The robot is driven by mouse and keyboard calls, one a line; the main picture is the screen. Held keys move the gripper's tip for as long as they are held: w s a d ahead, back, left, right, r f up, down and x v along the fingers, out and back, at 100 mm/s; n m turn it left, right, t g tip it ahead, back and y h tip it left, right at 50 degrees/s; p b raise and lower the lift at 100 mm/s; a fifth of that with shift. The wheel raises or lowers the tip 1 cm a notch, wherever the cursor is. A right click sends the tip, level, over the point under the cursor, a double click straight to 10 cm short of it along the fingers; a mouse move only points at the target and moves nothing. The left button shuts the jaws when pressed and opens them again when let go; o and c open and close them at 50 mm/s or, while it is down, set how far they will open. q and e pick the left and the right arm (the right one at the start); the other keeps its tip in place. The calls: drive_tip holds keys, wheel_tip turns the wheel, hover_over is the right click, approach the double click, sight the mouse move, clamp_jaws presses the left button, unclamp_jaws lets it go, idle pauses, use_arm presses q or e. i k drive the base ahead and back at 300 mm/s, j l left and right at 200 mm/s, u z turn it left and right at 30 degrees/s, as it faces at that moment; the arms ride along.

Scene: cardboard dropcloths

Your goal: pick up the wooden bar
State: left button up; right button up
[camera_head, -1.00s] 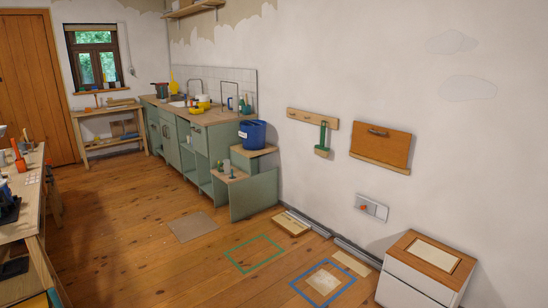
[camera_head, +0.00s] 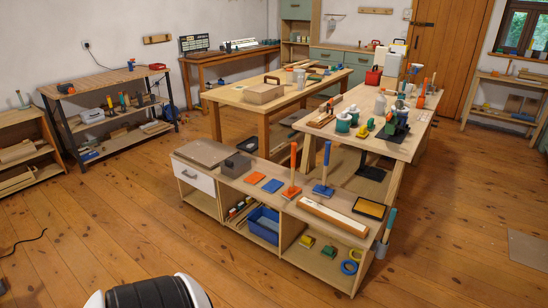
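A long pale wooden bar (camera_head: 332,215) lies flat on top of the low wooden shelf unit (camera_head: 240,182), toward its right end. A dark flat tray or pad (camera_head: 369,208) lies just right of the bar. Orange-handled (camera_head: 295,165) and blue-handled (camera_head: 326,165) tools stand upright just left of and behind it. Neither of my grippers shows in the head view.
Workbenches (camera_head: 250,98) and (camera_head: 412,134) stand behind the low unit. A black-framed shelf rack (camera_head: 110,115) stands at the left. The wooden floor (camera_head: 110,225) in front of the low unit is clear.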

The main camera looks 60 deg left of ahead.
sight(361, 231)
drive_tip(key=u, duration=1.35)
drive_tip(key=i+l+u, duration=0.1)
drive_tip(key=i+l, duration=0.2)
